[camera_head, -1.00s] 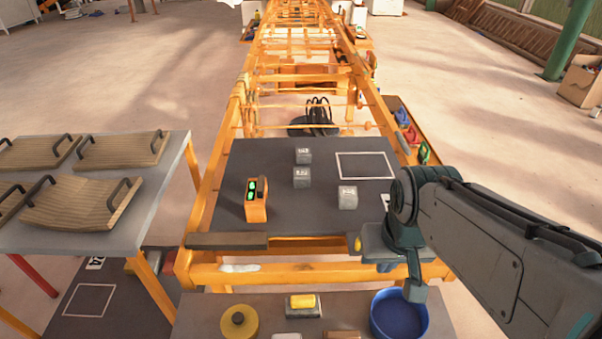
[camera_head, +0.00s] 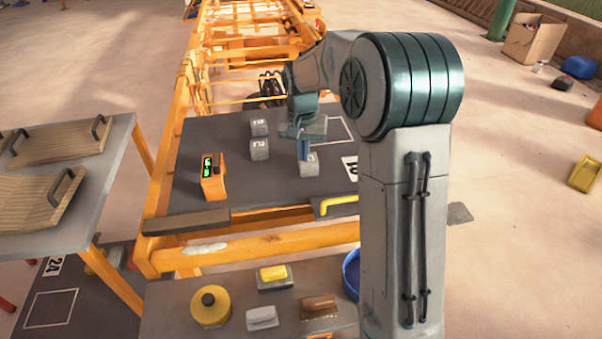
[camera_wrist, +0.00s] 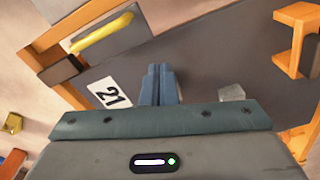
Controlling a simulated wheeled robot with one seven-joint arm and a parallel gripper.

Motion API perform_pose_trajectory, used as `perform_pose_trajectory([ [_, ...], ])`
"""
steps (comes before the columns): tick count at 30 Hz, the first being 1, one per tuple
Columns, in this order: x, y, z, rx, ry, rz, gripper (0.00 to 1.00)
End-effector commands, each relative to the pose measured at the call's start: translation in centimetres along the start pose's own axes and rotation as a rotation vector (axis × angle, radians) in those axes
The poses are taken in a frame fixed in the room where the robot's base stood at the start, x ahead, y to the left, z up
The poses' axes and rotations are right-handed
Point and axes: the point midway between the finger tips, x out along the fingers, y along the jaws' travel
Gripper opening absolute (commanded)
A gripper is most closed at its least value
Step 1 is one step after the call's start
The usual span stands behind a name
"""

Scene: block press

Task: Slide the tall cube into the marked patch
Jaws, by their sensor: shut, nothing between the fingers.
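Three small grey labelled cubes stand on the dark table top (camera_head: 190,180): a back one (camera_head: 259,127), a middle one (camera_head: 259,149) and a front right one (camera_head: 309,168). I cannot tell surely which is the tall cube. The marked patch (camera_head: 338,131), a white outlined square, lies behind and right of the front right cube, partly hidden by my arm. My gripper (camera_head: 304,156) points down, shut and empty, at the front right cube and partly covers it. In the wrist view my shut fingers (camera_wrist: 159,85) are left of a grey cube (camera_wrist: 232,93); contact is unclear.
An orange device with a green display (camera_head: 213,177) stands at the left of the table. A yellow handle (camera_head: 338,203) is at the front edge, and a "21" label (camera_wrist: 110,95) lies near my fingers. A lower shelf holds a yellow round object (camera_head: 210,306) and a blue bowl (camera_head: 351,273).

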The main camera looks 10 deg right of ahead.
Motion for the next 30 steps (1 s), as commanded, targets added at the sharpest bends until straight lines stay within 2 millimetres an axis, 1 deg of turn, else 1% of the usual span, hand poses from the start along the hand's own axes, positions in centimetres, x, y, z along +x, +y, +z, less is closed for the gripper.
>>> perform_pose_trajectory([
  [1, 1.7, -0.5, -1.2, 0.018, -0.013, -0.001, 0.0],
  [3, 3.3, -1.1, -2.6, 0.045, -0.024, -0.003, 0.0],
  [6, 5.1, -1.7, -4.0, 0.075, -0.036, -0.005, 0.0],
  [10, 6.5, -2.1, -5.1, 0.1, -0.047, -0.006, 0.0],
  [14, 7.4, -2.3, -5.4, 0.111, -0.051, -0.007, 0.0],
  [17, 8.5, -2.3, -5.4, 0.112, -0.053, -0.007, 0.0],
  [20, 10.2, -2.3, -5.3, 0.112, -0.054, -0.007, 0.0],
  [30, 17.6, -2.4, -4.8, 0.11, -0.055, -0.006, 0.0],
])
